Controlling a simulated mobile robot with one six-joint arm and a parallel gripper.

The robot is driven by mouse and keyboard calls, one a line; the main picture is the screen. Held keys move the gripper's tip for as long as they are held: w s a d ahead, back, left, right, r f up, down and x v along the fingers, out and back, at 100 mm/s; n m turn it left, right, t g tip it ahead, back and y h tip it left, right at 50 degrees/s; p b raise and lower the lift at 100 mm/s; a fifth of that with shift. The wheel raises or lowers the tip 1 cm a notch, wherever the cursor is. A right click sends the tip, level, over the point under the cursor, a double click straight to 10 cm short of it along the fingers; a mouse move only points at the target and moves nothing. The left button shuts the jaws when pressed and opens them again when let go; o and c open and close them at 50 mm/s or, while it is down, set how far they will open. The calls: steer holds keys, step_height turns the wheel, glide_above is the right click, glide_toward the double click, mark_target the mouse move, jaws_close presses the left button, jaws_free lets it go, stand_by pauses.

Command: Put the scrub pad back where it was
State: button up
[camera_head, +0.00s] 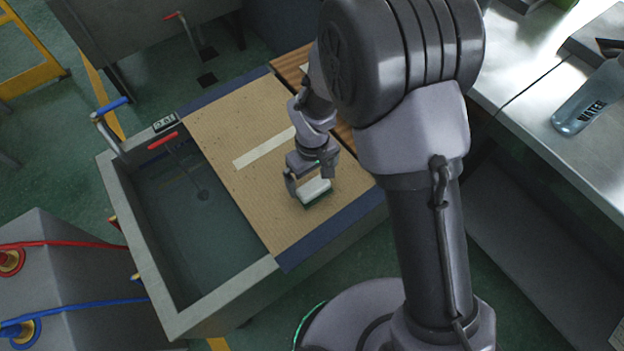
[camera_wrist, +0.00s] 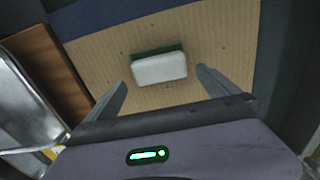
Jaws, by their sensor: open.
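The scrub pad (camera_head: 314,191), white on top with a dark green underside, lies on the tan ribbed board (camera_head: 232,130) with blue end bands. In the wrist view the scrub pad (camera_wrist: 158,68) lies flat, ahead of and roughly between the two fingers. My gripper (camera_head: 308,188) is at the pad in the head view, low over the board. In the wrist view my gripper (camera_wrist: 160,88) is open, with a finger on each side and nothing held. A gap shows between each finger and the pad. The fingers' exact height above the board is hard to tell.
A sink basin (camera_head: 150,275) with water lies left of the board. A pale strip (camera_head: 264,148) is on the board. A metal counter (camera_head: 540,100) with a water bottle (camera_head: 588,98) stands at right. A grey box (camera_head: 60,290) with red and blue hoses is lower left.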

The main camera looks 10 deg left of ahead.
step_height(320, 180, up, 8)
steer(key=p, duration=0.2)
step_height(320, 180, up, 8)
steer(key=m+t, duration=0.1)
steer(key=m, duration=0.2)
glide_above(312, 184)
steer(key=w+d, duration=0.1)
steer(key=d, duration=0.3)
steer(key=s+d+r+m+t+y, duration=0.1)
steer(key=d+r+m, duration=0.2)
steer(key=d+r, duration=0.35)
steer(key=s+d+r+m+t+y, duration=0.1)
steer(key=s+d+r+m+t, duration=0.2)
steer(key=s+d+r+m, duration=0.5)
steer(key=s+d+r, duration=0.1)
steer(key=s+r, duration=0.1)
steer(key=s, duration=0.3)
steer(key=shift+d+r+t, duration=0.25)
steer(key=shift+r+t, duration=0.1)
steer(key=shift+t, duration=0.05)
steer(key=shift+w, duration=0.1)
